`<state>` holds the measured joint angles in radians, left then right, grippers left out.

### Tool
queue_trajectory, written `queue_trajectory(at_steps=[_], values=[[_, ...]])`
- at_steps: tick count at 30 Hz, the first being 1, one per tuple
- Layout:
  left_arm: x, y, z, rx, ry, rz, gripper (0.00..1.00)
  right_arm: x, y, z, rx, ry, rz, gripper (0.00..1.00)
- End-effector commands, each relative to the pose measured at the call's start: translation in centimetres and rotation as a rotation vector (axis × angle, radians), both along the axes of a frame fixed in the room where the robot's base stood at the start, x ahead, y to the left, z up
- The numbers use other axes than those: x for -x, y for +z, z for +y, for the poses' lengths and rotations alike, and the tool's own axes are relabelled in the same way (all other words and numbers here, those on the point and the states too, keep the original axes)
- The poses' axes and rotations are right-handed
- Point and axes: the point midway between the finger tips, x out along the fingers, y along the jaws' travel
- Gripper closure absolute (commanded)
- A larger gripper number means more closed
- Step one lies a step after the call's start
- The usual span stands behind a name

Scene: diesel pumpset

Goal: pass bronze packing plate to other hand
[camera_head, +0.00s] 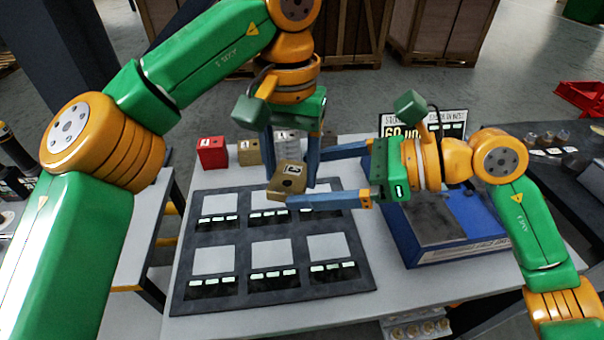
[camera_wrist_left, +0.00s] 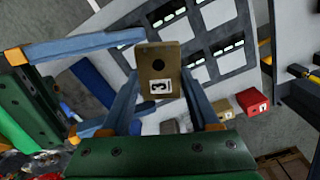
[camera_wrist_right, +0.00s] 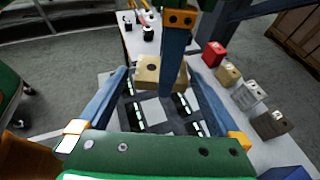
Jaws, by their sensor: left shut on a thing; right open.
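The bronze packing plate (camera_head: 288,178) is a small tan block with a dark round hole and a white number label. My left gripper (camera_head: 291,165) points down and is shut on it, above the dark tray. The plate sits between the left fingers in the left wrist view (camera_wrist_left: 158,65). My right gripper (camera_head: 303,178) comes in from the right, open, with one finger on the near side and one on the far side of the plate. In the right wrist view the plate (camera_wrist_right: 148,72) shows beyond and between the open fingertips, partly hidden by a left finger. Contact with the right fingers cannot be told.
A dark tray (camera_head: 241,232) with several pale square pads lies on the white table. A red block (camera_head: 212,152), a tan block (camera_head: 248,153) and grey blocks stand behind it. A blue box (camera_head: 452,254) and a sign (camera_head: 396,131) are at the right, under and behind my right arm.

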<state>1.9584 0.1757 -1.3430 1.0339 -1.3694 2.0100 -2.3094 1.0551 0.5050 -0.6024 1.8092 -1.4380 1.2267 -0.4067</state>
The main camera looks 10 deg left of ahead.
Motion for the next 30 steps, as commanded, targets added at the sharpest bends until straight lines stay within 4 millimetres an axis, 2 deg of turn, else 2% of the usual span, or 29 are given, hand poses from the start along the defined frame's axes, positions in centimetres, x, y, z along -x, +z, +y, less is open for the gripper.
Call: queue_trajectory(at_steps=[3,6,14,24,25,26,27,30], values=[[0.0,0.1,0.0,0.001,0.000,-0.001,1.00,-0.2,-0.6,1.6,-0.001,-0.001,0.002,0.00],[0.0,0.1,0.0,0.001,0.000,-0.001,1.00,-0.3,-0.9,2.2,-0.001,-0.002,0.000,0.00],[0.0,0.1,0.0,0.000,0.000,-0.001,1.00,-0.3,-1.0,2.4,-0.001,-0.002,0.000,0.00],[0.0,0.0,0.0,0.000,0.002,-0.002,1.00,-0.3,-1.0,2.3,-0.001,0.000,0.001,0.92],[-0.1,0.0,0.0,0.000,0.002,-0.003,1.00,-0.3,-1.0,2.3,-0.001,0.000,0.001,1.00],[-0.1,0.0,0.0,0.000,0.002,-0.003,1.00,-0.3,-1.0,2.3,-0.001,0.000,0.001,1.00],[-0.1,0.1,0.0,0.000,0.002,-0.003,0.33,-0.3,-0.8,2.4,-0.004,0.000,0.000,1.00],[-0.1,0.1,0.0,0.000,0.002,-0.003,0.06,-0.3,-0.8,2.4,-0.004,-0.001,-0.001,1.00]])
